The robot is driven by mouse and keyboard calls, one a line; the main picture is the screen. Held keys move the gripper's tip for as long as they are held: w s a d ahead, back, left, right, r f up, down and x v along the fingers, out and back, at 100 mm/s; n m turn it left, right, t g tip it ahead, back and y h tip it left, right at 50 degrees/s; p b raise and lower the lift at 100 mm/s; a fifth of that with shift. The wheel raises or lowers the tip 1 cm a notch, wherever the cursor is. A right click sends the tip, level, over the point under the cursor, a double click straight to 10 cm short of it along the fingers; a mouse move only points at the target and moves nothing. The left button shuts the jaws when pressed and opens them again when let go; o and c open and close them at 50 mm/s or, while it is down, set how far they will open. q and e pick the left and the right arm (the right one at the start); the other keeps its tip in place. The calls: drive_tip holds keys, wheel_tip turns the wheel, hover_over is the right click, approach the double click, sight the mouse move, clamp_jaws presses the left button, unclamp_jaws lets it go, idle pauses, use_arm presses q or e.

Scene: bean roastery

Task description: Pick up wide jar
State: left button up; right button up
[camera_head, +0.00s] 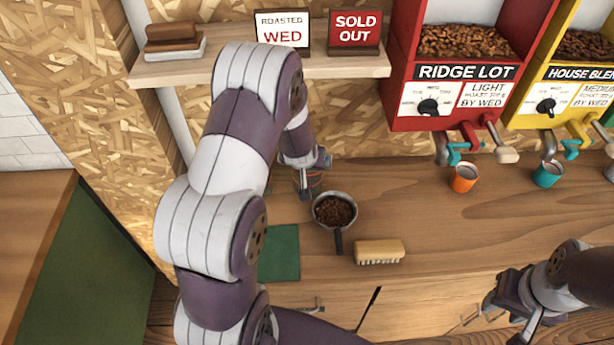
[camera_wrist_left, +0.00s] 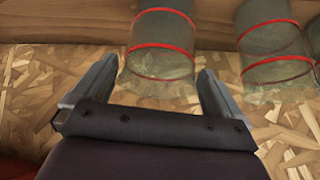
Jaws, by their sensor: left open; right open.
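In the left wrist view, a clear glass jar (camera_wrist_left: 162,45) with red bands shows between and beyond the fingertips of my left gripper (camera_wrist_left: 157,75). The fingers are spread, with nothing held. A second red-banded glass jar (camera_wrist_left: 272,45) stands to its right, and another is cut off at the right edge. I cannot tell which is the wide jar. In the head view, my left gripper (camera_head: 307,185) is at the back of the counter, and glass with a red band (camera_head: 315,180) is mostly hidden behind it. My right gripper (camera_head: 508,305) is open and empty at the lower right.
A pan of beans (camera_head: 335,210) and a brush (camera_head: 379,251) lie on the counter (camera_head: 430,215), with a green mat (camera_head: 284,252) to their left. An orange cup (camera_head: 464,178) and a teal cup (camera_head: 548,174) stand under the dispensers. A shelf (camera_head: 345,66) overhangs the back.

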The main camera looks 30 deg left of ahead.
use_arm(q)
drive_tip(key=x, duration=0.3)
drive_tip(key=shift+a, duration=0.3)
drive_tip(key=shift+w+a+f, duration=0.25)
drive_tip(key=shift+f, duration=0.1)
drive_tip(key=shift+d, duration=0.15)
drive_tip(key=shift+s+d+r, duration=0.1)
drive_tip(key=shift+d+r, duration=0.05)
drive_tip(key=shift+r, duration=0.05)
drive_tip(key=c, duration=0.8)
drive_tip(key=shift+o, duration=0.2)
use_arm(e)
drive_tip(key=shift+a+r, duration=0.25)
drive_tip(key=shift+a, duration=0.05)
